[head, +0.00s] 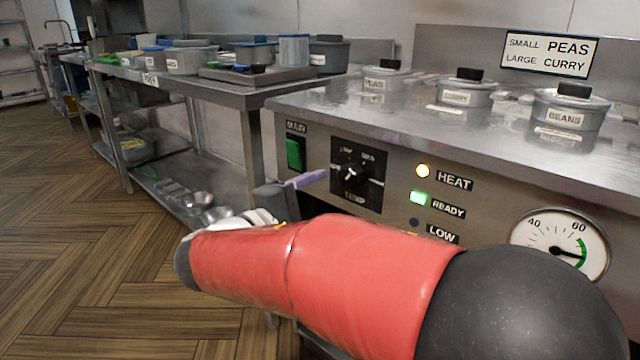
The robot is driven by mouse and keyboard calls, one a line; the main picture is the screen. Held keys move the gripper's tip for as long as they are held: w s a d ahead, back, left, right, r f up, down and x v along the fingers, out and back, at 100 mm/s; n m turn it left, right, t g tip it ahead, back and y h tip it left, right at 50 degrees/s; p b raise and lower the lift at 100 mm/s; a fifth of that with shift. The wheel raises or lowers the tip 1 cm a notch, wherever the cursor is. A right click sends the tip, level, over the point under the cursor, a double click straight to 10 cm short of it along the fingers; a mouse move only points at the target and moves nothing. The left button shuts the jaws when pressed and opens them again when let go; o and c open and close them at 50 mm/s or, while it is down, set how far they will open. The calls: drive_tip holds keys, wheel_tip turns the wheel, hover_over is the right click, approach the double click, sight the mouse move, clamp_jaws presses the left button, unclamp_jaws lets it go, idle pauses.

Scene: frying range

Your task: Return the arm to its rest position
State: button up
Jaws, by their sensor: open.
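My arm's red sleeve reaches from the lower right toward the middle left in the head view. My gripper (308,180) is at its far end, in front of the control panel (390,215). One purple finger shows, pointing right toward the black temperature dial (351,176). The other finger is hidden. The gripper is open, and I see nothing held in it. I cannot tell how far the finger is from the dial or panel.
A green switch (294,153), lit heat lamp (422,170), lit ready lamp (418,198) and gauge (559,248) sit on the panel. Lidded pots (566,109) stand in the counter above. A steel table (245,95) with tubs stands left. The wooden floor (90,270) is clear.

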drive_tip(key=s+d+f+m+g+y+p, duration=0.1)
drive_tip(key=s+d+f+m+g, duration=0.2)
drive_tip(key=d, duration=0.6)
drive_tip(key=s+d+f+m+g+y, duration=0.1)
drive_tip(key=s+d+f+m+g, duration=0.1)
drive_tip(key=s+d+g, duration=0.5)
drive_tip(key=s+d+f+m+t+y, duration=0.1)
drive_tip(key=s+d+f+m+y, duration=0.1)
drive_tip(key=s+f+m+y, duration=0.1)
drive_tip(key=s+d+f+m+y+p, duration=0.1)
drive_tip(key=s+d+f+m+y, duration=0.1)
drive_tip(key=s+m+y, duration=0.3)
drive_tip(key=shift+s+f+t+y, duration=0.45)
drive_tip(key=shift+s+y, duration=0.35)
drive_tip(key=shift+s, duration=0.5)
